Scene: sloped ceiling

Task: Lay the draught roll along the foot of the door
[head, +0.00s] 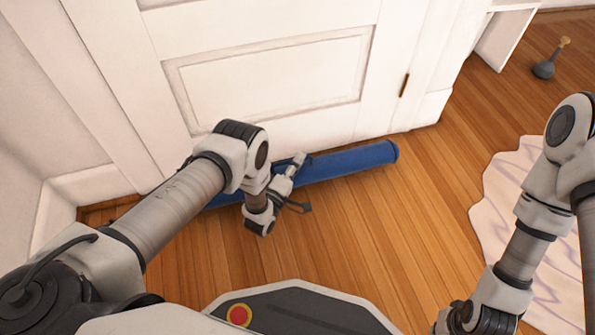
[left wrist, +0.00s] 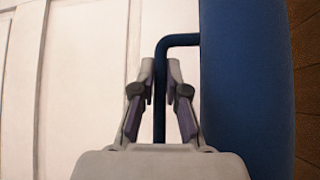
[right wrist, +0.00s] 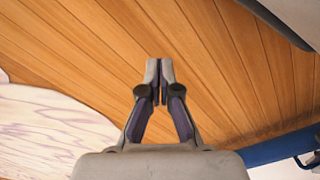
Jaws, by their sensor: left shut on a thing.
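The draught roll (head: 350,162) is a long blue cylinder lying on the wooden floor along the foot of the white door (head: 290,75). Its right end is in plain view. My left arm covers part of its left half. Whether it touches the door is unclear. My left gripper (head: 292,172) is at the roll's middle. In the left wrist view, the left gripper (left wrist: 160,80) is shut on the roll's thin blue handle (left wrist: 180,40), beside the roll's body (left wrist: 245,90). My right gripper (right wrist: 160,75) is shut and empty above bare floor; the roll (right wrist: 285,148) shows at lower right there.
A pale wavy-patterned rug (head: 500,195) lies on the floor at the right. A grey object with a wooden handle (head: 545,68) stands at the far right, near a white panelled unit (head: 507,38). The floor between roll and rug is clear.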

